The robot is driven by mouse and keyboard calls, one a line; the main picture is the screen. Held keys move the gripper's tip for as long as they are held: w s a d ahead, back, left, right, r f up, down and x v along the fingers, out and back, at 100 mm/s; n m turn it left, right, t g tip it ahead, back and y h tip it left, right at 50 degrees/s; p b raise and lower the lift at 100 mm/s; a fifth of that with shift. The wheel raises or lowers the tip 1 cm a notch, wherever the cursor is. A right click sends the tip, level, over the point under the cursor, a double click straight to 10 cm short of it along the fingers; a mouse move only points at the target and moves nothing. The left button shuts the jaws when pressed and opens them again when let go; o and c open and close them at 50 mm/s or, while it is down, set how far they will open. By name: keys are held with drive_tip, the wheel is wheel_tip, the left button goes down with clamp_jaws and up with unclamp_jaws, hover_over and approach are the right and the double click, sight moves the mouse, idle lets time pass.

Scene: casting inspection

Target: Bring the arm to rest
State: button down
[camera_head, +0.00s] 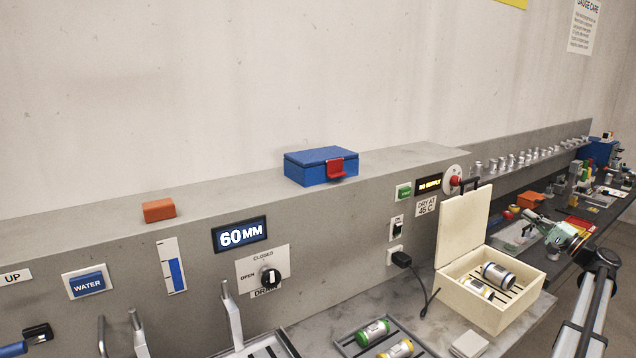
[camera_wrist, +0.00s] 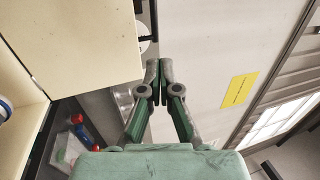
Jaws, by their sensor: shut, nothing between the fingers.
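My gripper (camera_wrist: 159,70) is green and grey, and its two fingers meet at the tips in the wrist view, with nothing between them. In the head view my arm stands at the right edge, beside the open cream box (camera_head: 515,305). A greenish part at its far end looks like my gripper (camera_head: 563,236), small and partly hidden by the arm. The cream box also shows close by at the left of the wrist view (camera_wrist: 85,40). The fingers appear apart from it.
A blue case (camera_head: 318,168) and an orange block (camera_head: 158,210) sit on the grey ledge. Capsules lie in the cream box and in a dark tray (camera_head: 345,345). A cable (camera_head: 425,290) runs beside the box. The far bench is cluttered.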

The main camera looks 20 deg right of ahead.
drive_tip(key=shift+b+v, duration=0.6)
drive_tip(key=shift+v, duration=1.7)
drive_tip(key=shift+f, duration=0.15)
